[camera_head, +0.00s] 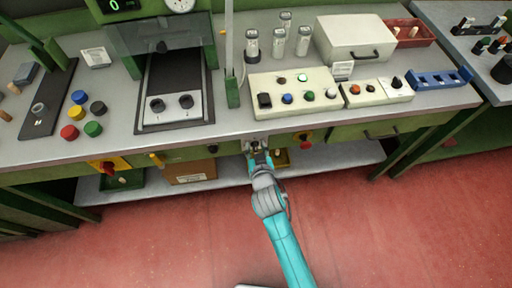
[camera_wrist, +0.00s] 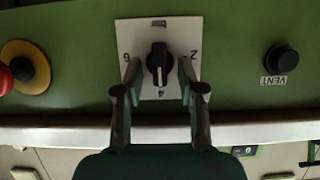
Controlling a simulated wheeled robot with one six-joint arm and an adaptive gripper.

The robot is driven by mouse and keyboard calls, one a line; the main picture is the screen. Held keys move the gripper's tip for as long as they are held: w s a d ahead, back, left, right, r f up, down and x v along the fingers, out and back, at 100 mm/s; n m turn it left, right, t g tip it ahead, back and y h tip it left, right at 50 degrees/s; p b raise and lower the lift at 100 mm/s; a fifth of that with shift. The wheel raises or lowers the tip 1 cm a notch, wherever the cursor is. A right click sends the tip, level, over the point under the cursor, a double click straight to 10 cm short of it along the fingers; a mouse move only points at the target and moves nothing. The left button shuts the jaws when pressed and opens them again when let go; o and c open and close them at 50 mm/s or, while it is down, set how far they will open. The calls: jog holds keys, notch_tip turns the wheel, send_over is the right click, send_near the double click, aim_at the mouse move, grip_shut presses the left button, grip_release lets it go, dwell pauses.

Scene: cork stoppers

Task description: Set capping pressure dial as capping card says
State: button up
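The dial (camera_wrist: 158,63) is a black knob on a white square plate (camera_wrist: 127,35) set in a green panel. The plate shows 6 at left, 2 at right and 4 at the bottom; the top mark is unclear. A pale line on the knob seems to point down towards 4. My gripper (camera_wrist: 158,72) is open, with one finger on each side of the knob; contact cannot be told. In the head view my gripper (camera_head: 259,158) is at the bench's front panel and largely hides the dial. Small white cards lie on the bench (camera_head: 96,57) and near the box (camera_head: 343,70); their text is unreadable.
In the wrist view a red button on a yellow base (camera_wrist: 25,68) is left and a black VENT button (camera_wrist: 281,58) right. A pale bench edge (camera_wrist: 255,132) runs below. A button box (camera_head: 293,97) stands on the bench above my gripper. The red floor in front is clear.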

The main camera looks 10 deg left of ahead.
grip_shut()
jog(key=shift+a+n, duration=0.1)
jog(key=shift+n, duration=0.2)
jog(key=shift+s+a+f+n+t+h, duration=0.15)
jog(key=shift+n+t+h, duration=0.2)
jog(key=shift+n+h, duration=0.5)
jog(key=shift+w+a+n+t+h, duration=0.1)
jog(key=shift+a+n+t+h, duration=0.3)
jog(key=shift+n, duration=0.8)
jog(key=shift+s+d+f+n+t+h, duration=0.1)
jog(key=shift+n+t+h, duration=0.15)
jog(key=shift+n+h, duration=0.65)
jog(key=shift+n, duration=0.25)
jog(key=shift+o, duration=0.7)
grip_release()
